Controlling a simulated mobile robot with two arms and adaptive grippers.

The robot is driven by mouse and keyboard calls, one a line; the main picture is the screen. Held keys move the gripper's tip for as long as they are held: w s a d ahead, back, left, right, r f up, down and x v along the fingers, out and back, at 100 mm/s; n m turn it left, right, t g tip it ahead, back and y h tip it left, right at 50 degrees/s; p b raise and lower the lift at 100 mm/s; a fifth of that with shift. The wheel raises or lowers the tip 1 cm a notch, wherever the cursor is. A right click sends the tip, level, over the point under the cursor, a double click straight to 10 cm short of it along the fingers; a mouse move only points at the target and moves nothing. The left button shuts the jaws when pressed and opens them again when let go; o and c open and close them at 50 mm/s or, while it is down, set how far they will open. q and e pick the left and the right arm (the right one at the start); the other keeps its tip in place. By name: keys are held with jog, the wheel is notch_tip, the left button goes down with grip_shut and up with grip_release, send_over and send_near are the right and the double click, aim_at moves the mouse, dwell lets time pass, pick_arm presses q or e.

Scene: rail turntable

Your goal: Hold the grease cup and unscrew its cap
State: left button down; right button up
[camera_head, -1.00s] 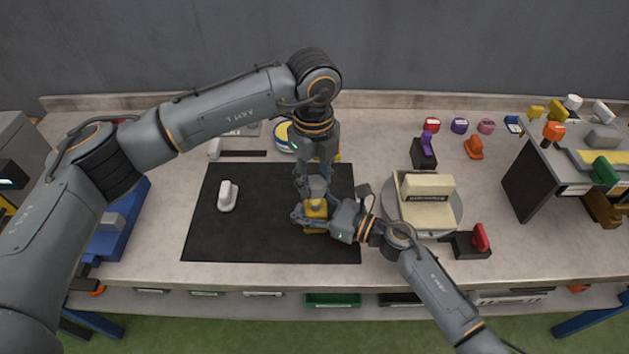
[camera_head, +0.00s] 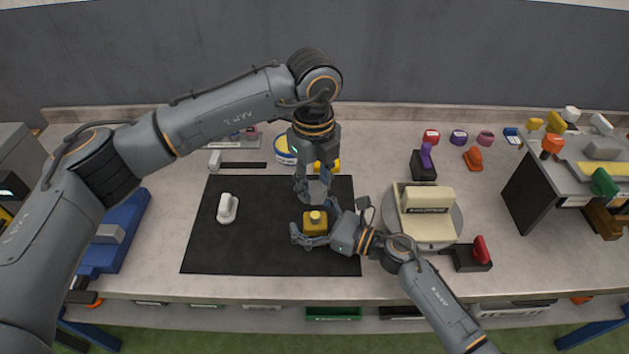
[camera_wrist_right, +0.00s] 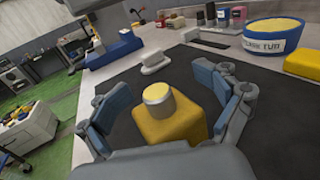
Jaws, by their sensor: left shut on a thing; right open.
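The yellow grease cup body (camera_head: 315,227) stands upright on the black mat (camera_head: 215,245). Its round, pale-topped neck (camera_wrist_right: 158,94) is bare in the right wrist view. My left gripper (camera_head: 313,194) is above the cup, pointing down and shut on a grey piece that looks like the cap (camera_head: 315,187), mostly hidden by the fingers. A gap shows between that piece and the cup. My right gripper (camera_head: 313,236) is open around the cup body, with fingers on both sides; in its wrist view gaps show beside the yellow body.
A white handled object (camera_head: 227,208) lies on the mat's left. A blue-and-white tub (camera_head: 285,150) stands behind my left gripper. A cream block on a round turntable (camera_head: 451,238) is close to my right wrist. The mat's left half is mostly clear.

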jog(key=shift+d, duration=0.1)
jog(key=v, duration=1.2)
